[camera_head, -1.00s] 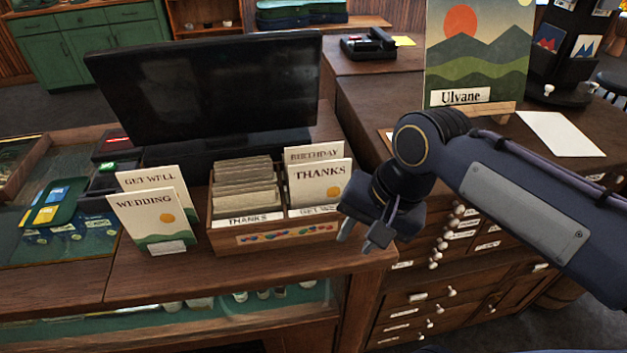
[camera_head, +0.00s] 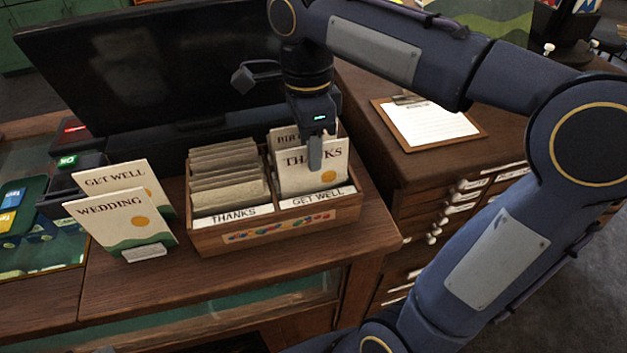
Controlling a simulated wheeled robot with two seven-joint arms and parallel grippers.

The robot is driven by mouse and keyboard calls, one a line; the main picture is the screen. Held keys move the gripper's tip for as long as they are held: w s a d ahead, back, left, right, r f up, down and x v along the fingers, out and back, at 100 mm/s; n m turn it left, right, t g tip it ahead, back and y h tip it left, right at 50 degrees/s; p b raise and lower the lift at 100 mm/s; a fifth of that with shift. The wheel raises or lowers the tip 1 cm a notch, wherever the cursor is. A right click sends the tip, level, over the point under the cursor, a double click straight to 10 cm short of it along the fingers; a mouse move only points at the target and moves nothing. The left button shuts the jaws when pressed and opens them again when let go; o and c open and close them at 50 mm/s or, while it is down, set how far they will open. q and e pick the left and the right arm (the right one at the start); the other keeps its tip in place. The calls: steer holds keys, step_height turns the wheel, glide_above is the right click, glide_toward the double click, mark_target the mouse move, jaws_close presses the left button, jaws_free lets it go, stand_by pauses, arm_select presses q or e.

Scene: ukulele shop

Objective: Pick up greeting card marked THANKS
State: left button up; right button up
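The cream greeting card marked THANKS (camera_head: 330,172) stands upright in the right compartment of a wooden card box (camera_head: 275,232). A BIRTHDAY card (camera_head: 281,137) stands behind it, partly covered. My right gripper (camera_head: 314,154) points down over the THANKS card. One finger shows in front of the card's upper middle and hides part of the word. The other finger is hidden, so I cannot tell whether the fingers touch the card or how far apart they are. My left gripper is not in view.
The left compartment holds several card backs (camera_head: 228,170) behind a THANKS label. GET WELL (camera_head: 118,178) and WEDDING (camera_head: 105,212) cards stand left of the box. A dark monitor (camera_head: 150,75) is behind. A clipboard (camera_head: 430,122) lies on the right counter. The front counter edge is clear.

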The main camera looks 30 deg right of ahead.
mark_target(314, 174)
steer(key=f, duration=0.3)
steer(key=shift+s+d+f, duration=0.1)
steer(key=shift+s+f, duration=0.05)
steer(key=shift+s, duration=0.15)
jaws_close()
